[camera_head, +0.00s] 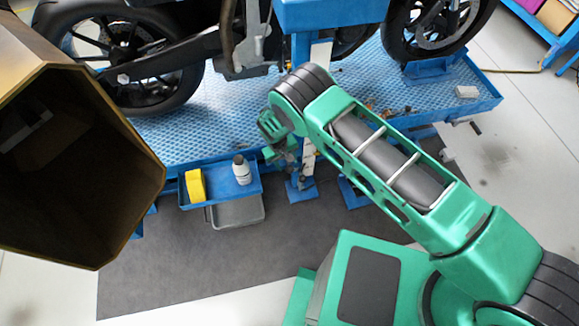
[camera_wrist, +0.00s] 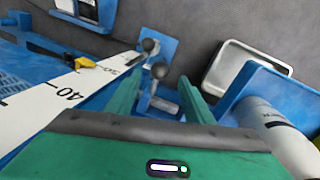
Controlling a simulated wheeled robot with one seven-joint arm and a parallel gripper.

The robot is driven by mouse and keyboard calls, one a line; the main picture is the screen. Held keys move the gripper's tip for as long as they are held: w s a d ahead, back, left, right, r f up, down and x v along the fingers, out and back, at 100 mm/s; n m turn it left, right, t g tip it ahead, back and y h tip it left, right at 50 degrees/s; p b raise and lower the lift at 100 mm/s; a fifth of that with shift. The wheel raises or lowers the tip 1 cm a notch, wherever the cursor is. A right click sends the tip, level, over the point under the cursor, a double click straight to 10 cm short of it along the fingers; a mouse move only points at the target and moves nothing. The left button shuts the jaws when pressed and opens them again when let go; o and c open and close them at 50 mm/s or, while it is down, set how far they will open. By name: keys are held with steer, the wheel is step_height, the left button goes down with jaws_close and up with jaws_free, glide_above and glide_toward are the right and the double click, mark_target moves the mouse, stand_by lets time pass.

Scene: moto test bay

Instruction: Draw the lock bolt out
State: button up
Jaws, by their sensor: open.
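In the wrist view a dark ball knob (camera_wrist: 159,70) on a short stem sits between the green fingers of my gripper (camera_wrist: 158,80). A grey cylinder (camera_wrist: 162,104) lies just below it; it looks like the lock bolt's body. A second dark ball knob (camera_wrist: 150,45) stands slightly farther off. My gripper is open, one finger each side of the near knob, with gaps visible. Whether the knob is at finger depth I cannot tell. In the head view my gripper (camera_head: 273,128) is beside the blue lift post; the bolt cannot be made out there.
A white scale (camera_wrist: 65,95) with a yellow pointer (camera_wrist: 84,63) runs along the left. A blue tray (camera_head: 222,188) holds a yellow block (camera_head: 195,186) and a white bottle (camera_head: 241,170), close to the gripper. A grey bin (camera_head: 237,211) sits below. A motorcycle (camera_head: 150,60) stands on the blue lift platform (camera_head: 195,124).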

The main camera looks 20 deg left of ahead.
mark_target(289, 167)
steer(key=shift+w+d+f, duration=0.1)
steer(key=shift+d+f, duration=0.05)
steer(key=shift+f, duration=0.6)
steer(key=shift+w+d+f, duration=0.1)
steer(key=shift+w+f, duration=0.05)
steer(key=shift+f, duration=0.65)
steer(key=shift+w+d+f, duration=0.1)
steer(key=shift+d+f, duration=0.05)
steer(key=shift+f, duration=0.6)
